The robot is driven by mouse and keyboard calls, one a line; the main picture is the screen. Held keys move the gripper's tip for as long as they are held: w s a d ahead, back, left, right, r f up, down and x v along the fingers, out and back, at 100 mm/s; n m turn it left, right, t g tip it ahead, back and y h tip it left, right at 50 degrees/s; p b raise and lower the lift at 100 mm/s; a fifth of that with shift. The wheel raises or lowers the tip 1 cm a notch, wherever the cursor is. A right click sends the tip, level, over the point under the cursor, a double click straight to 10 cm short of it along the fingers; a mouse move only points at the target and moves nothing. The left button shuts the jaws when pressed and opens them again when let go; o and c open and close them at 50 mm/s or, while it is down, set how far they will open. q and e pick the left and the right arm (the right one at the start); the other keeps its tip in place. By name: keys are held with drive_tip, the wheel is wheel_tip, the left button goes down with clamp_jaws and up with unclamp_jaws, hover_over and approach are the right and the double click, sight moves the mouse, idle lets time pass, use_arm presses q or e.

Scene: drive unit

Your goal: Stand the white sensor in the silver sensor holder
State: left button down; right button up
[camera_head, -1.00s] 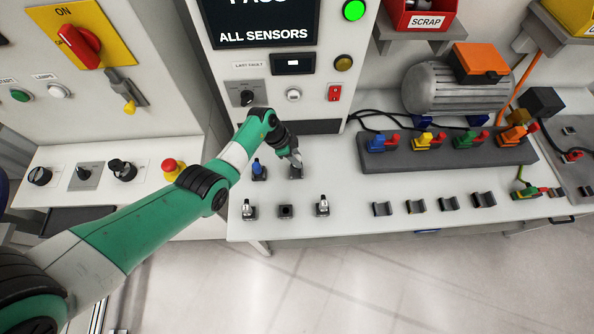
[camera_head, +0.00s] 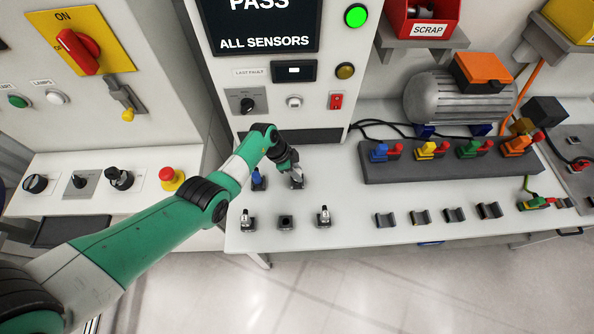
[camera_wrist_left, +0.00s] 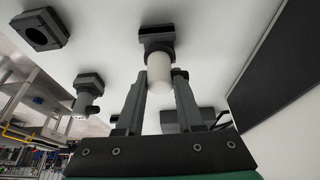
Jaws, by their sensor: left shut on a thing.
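The white sensor (camera_wrist_left: 159,72) is a short white cylinder between the two fingers of my left gripper (camera_wrist_left: 158,88) in the left wrist view. The gripper is shut on it. The sensor's far end overlaps a dark grey holder block (camera_wrist_left: 156,36); I cannot tell whether it is seated in it or only in front of it. In the head view my left gripper (camera_head: 297,181) points down at the white bench, right of a blue-topped sensor (camera_head: 258,180), and mostly hides what it holds. An empty square holder (camera_head: 286,222) stands nearer the front, between two silver sensors (camera_head: 248,220) (camera_head: 324,216).
The white bench (camera_head: 350,235) is clear around the front row. Several small dark cradles (camera_head: 420,217) stand to the right. A grey connector block (camera_head: 450,160) and a motor (camera_head: 455,95) are behind them. The tester panel (camera_head: 260,60) rises close behind my gripper.

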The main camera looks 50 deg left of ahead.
use_arm(q)
drive_tip(key=shift+f, duration=0.3)
drive_tip(key=shift+c, duration=2.3)
unclamp_jaws()
drive_tip(key=w+d+p+v, duration=0.1)
drive_tip(key=p+v, duration=1.1)
drive_tip(key=v, duration=0.4)
drive_tip(key=shift+w+r+p, duration=0.2)
drive_tip(key=shift+r+p, duration=0.1)
drive_tip(key=shift+r, duration=0.15)
drive_tip(key=shift+a, duration=0.1)
